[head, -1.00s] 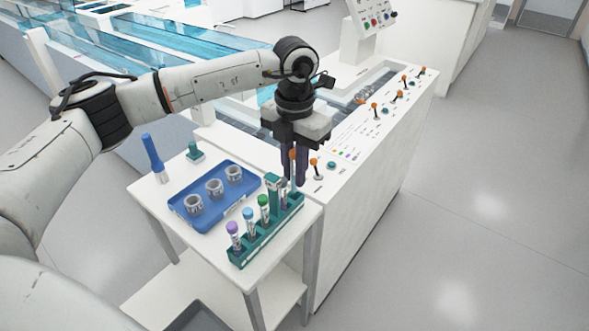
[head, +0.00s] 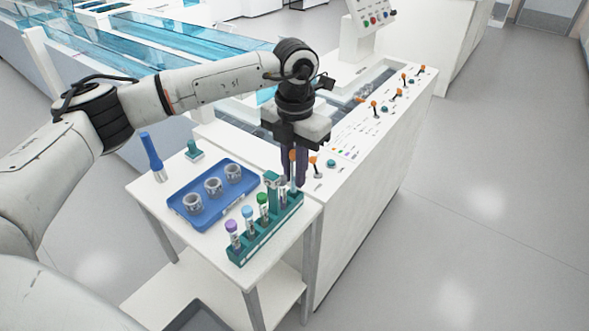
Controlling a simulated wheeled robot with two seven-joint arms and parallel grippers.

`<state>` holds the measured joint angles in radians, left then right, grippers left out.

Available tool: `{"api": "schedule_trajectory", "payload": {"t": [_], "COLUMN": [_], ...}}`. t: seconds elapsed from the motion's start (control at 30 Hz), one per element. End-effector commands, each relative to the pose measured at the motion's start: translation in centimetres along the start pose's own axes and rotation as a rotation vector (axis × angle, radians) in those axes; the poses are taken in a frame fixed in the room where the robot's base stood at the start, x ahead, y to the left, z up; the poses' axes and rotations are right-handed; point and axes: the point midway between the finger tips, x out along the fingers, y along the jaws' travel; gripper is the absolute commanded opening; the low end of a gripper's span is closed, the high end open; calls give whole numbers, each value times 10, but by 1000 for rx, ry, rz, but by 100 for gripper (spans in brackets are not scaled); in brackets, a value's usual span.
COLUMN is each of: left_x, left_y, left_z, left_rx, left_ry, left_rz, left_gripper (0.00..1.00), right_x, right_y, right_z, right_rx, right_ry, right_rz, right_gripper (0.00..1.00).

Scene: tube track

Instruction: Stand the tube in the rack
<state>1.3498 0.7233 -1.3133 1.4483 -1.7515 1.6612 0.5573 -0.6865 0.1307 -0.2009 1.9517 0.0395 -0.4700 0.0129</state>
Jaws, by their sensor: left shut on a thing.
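The teal rack (head: 262,236) stands at the right edge of the small white table. It holds upright tubes with a purple cap (head: 232,227), a light blue cap (head: 247,212) and a green cap (head: 262,198). A taller teal block (head: 271,181) rises near its far end. My left gripper (head: 293,183) points down over the far end of the rack, shut on a tube (head: 284,196). The fingers hide most of this tube; its lower part shows at the rack's far end. I cannot tell whether it is fully seated. My right gripper is not in view.
A blue tray (head: 205,213) with several grey rings lies left of the rack. A blue cylinder-handled tool (head: 152,158) and a small teal stand (head: 193,150) are behind it. A white console (head: 365,150) with orange-knobbed levers adjoins the table on the right.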

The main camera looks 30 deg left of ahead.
Motion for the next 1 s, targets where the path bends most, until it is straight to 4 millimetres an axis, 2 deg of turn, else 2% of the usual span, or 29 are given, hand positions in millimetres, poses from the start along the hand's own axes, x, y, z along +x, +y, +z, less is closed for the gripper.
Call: {"api": "schedule_trajectory", "payload": {"t": [1.0], "left_x": [11], "left_y": [0], "left_z": [0], "left_rx": [0], "left_ry": [-1], "left_rz": [-1], "left_gripper": [0], "right_x": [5], "right_y": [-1], "right_z": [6], "right_rx": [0], "right_ry": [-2], "right_rz": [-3], "right_gripper": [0]}}
